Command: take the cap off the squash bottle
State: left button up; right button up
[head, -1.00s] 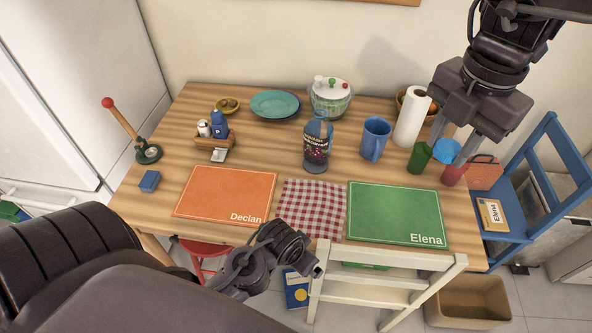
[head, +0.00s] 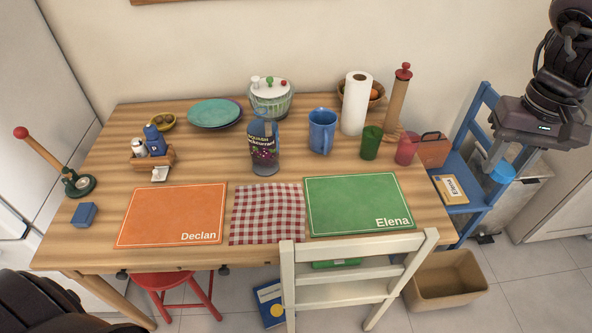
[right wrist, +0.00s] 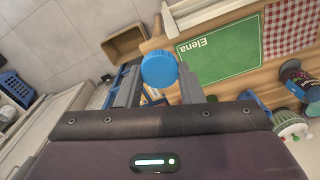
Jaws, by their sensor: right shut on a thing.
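The squash bottle (head: 265,158), dark with a printed label, stands upright on the wooden table behind the checked cloth. No separate cap shows on its bluish neck. My right gripper (head: 500,168) is shut on a round blue cap (head: 502,174). It holds the cap in the air to the right of the table, in front of the blue chair, well apart from the bottle. The right wrist view shows the blue cap (right wrist: 160,70) between the fingertips, and part of the bottle (right wrist: 296,80) at its right edge. My left gripper is out of view.
A blue mug (head: 322,132), green cup (head: 370,143), pink cup (head: 406,149) and paper roll (head: 355,105) stand right of the bottle. Orange (head: 170,215) and green (head: 350,203) placemats lie in front. A white chair (head: 350,272) stands at the table's front edge.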

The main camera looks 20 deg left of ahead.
aim_at(263, 134)
jog(key=u, duration=1.5)
jog(key=i+u, duration=0.3)
jog(key=i+l+u, duration=0.15)
jog(key=u, duration=0.15)
